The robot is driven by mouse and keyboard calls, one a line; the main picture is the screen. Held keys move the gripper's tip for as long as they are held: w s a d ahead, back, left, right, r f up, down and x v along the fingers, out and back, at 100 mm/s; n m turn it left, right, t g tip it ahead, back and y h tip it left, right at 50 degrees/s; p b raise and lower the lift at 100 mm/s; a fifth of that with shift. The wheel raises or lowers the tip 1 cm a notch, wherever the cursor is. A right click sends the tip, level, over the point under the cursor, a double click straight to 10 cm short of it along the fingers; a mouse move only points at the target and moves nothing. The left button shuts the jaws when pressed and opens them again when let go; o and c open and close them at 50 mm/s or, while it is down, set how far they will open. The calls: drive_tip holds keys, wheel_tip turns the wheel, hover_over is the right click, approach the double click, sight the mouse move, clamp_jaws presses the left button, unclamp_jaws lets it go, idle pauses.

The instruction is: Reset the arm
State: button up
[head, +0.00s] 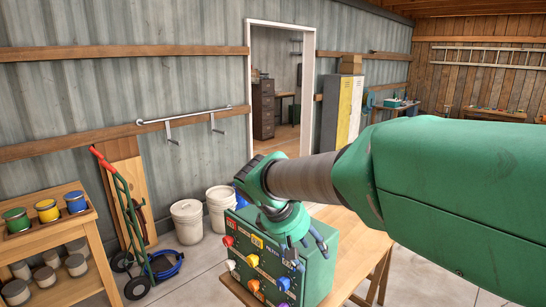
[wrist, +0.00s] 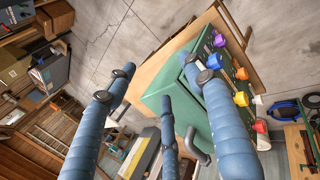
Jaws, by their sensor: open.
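My green arm reaches in from the right in the head view. My gripper (head: 300,243) hangs at its end, over the top of a green control box (head: 315,270) with coloured knobs. In the wrist view my gripper (wrist: 160,90) shows several blue fingers spread apart, with nothing held between them. The green box shows there too (wrist: 165,95), beyond the fingers, with purple, yellow, red and orange knobs along its panel. I cannot tell whether a finger touches the box.
The box stands on a wooden table (head: 358,238). A shelf with paint cans (head: 60,235) and a green hand truck (head: 132,220) stand at the left. White buckets (head: 187,220) stand by the wall. A doorway (head: 280,90) and yellow locker (head: 344,108) are behind.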

drive_tip(key=s+d+m+t+y, duration=0.1)
drive_tip(key=s+d+m, duration=0.3)
drive_tip(key=s, duration=0.9)
drive_tip(key=s+d+m+t+y, duration=0.1)
drive_tip(key=s+d+m+y, duration=0.3)
drive_tip(key=s, duration=1)
drive_tip(key=shift+d+r+m+t, duration=0.15)
drive_tip(key=shift+d+m+t, duration=0.15)
drive_tip(key=shift+d, duration=1.6)
